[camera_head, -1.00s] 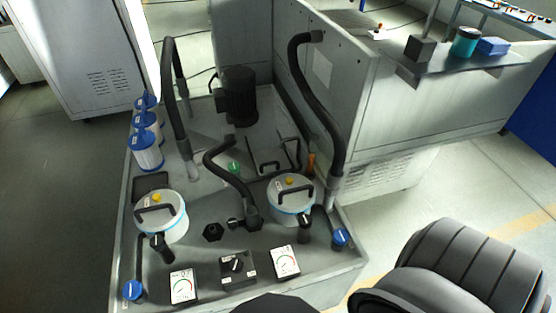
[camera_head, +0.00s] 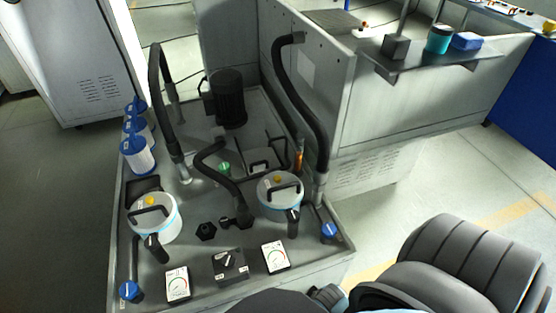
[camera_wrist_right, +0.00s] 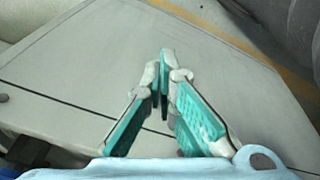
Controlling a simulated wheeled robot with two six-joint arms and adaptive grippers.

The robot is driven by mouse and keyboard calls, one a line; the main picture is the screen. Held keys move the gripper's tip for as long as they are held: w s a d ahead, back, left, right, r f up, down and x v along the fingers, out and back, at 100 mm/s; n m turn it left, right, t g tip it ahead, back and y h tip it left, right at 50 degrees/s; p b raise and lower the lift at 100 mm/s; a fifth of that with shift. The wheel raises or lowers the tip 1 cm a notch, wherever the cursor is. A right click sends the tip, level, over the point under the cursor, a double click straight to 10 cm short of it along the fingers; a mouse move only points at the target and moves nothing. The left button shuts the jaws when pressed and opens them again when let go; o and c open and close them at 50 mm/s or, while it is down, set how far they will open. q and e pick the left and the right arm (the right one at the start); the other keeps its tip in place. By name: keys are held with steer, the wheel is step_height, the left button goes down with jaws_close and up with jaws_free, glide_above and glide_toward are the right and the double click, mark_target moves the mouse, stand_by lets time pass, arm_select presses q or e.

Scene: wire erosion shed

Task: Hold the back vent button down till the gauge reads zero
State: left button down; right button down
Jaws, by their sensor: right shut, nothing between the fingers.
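I cannot tell for certain which is the back vent button. Two white-faced gauges, a left gauge (camera_head: 177,284) and a right gauge (camera_head: 275,257), sit in front; their readings are too small to read. My right gripper (camera_wrist_right: 164,68) is shut and empty, apart from both buttons. My left gripper is not in view.
A black control box with a knob (camera_head: 230,265) sits between the gauges. Black hoses (camera_head: 303,100) arch over the deck. Blue-capped filters (camera_head: 138,153) line the left edge. A grey cabinet with a shelf (camera_head: 440,62) stands behind right.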

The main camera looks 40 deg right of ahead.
steer(key=w+r+n+t+p, duration=0.1)
steer(key=w+r, duration=0.4)
steer(key=r, duration=0.4)
steer(key=w+r+n+t+p, duration=0.1)
steer(key=w+r, duration=0.4)
steer(key=r, duration=0.4)
steer(key=w+d+r+n+t, duration=0.1)
steer(key=w+d, duration=0.1)
steer(key=w, duration=0.4)
steer(key=w+d+r+n+t, duration=0.1)
steer(key=w+d+r, duration=0.1)
steer(key=w, duration=0.4)
steer(key=w+d+r+n+t, duration=0.1)
steer(key=w+d+r, duration=0.1)
steer(key=w, duration=0.4)
steer(key=shift+w+d+n, duration=0.1)
steer(key=shift+d+n, duration=0.2)
steer(key=shift+d, duration=0.25)
step_height(320, 180, up, 6)
steer(key=t, duration=0.2)
glide_above(276, 178)
steer(key=shift+r+n, duration=0.1)
steer(key=shift+n, duration=0.3)
steer(key=shift+a, duration=0.1)
step_height(276, 178, down, 8)
steer(key=b, duration=0.8)
steer(key=shift+f, duration=0.5)
